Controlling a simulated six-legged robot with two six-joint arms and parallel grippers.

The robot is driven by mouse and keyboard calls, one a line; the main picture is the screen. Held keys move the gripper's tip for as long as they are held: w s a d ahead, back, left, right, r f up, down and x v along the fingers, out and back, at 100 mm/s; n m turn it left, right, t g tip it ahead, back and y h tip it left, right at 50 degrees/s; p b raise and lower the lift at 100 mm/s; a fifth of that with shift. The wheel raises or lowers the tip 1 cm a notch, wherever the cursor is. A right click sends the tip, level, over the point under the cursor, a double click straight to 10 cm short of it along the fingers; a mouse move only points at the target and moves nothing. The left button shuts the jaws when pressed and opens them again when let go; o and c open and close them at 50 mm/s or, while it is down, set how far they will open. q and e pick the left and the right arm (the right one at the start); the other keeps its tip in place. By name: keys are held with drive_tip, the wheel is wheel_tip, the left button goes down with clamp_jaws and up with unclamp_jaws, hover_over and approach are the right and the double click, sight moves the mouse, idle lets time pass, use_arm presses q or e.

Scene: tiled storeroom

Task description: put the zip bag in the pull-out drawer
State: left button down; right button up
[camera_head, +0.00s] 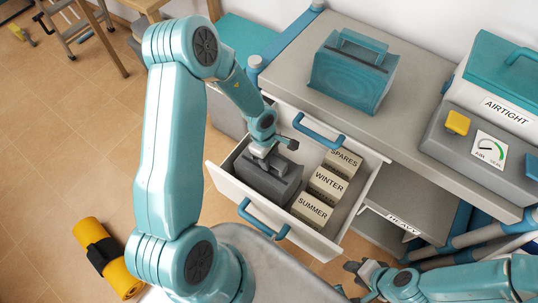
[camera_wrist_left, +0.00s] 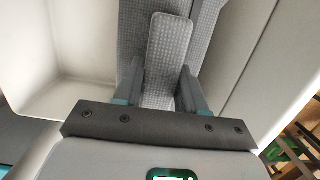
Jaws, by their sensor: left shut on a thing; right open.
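The pull-out drawer (camera_head: 222,178) is open, white with blue handles. A dark grey bag (camera_head: 275,186), seemingly the zip bag, is inside its left compartment. My left gripper (camera_head: 265,160) reaches down from above and is shut on the bag's top. In the left wrist view, the fingers (camera_wrist_left: 160,92) close on a grey woven strap or handle (camera_wrist_left: 168,45) of the bag. I cannot tell whether the bag rests on the drawer floor. My right gripper (camera_head: 358,275) is open and empty at the lower right, apart from the drawer.
Boxes labelled SPARES (camera_head: 343,161), WINTER (camera_head: 327,185) and SUMMER (camera_head: 312,210) fill the drawer's right side. A teal bag-like case (camera_head: 352,78) stands on the grey worktop (camera_head: 290,62). An AIRTIGHT box (camera_head: 500,85) is at right. A yellow roll (camera_head: 108,262) lies on the floor.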

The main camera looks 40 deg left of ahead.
use_arm(q)
drive_tip(key=c, duration=0.6)
unclamp_jaws()
drive_tip(key=shift+w, duration=0.1)
drive_tip(key=shift+c, duration=0.2)
drive_tip(key=shift+r, duration=0.1)
drive_tip(key=shift+r+b, duration=0.3)
drive_tip(key=shift+r, duration=0.05)
wheel_tip(320, 180, up, 12)
drive_tip(key=a+p, duration=0.1)
drive_tip(key=p, duration=0.3)
drive_tip(key=shift+a, duration=0.4)
drive_tip(key=shift+r, duration=0.1)
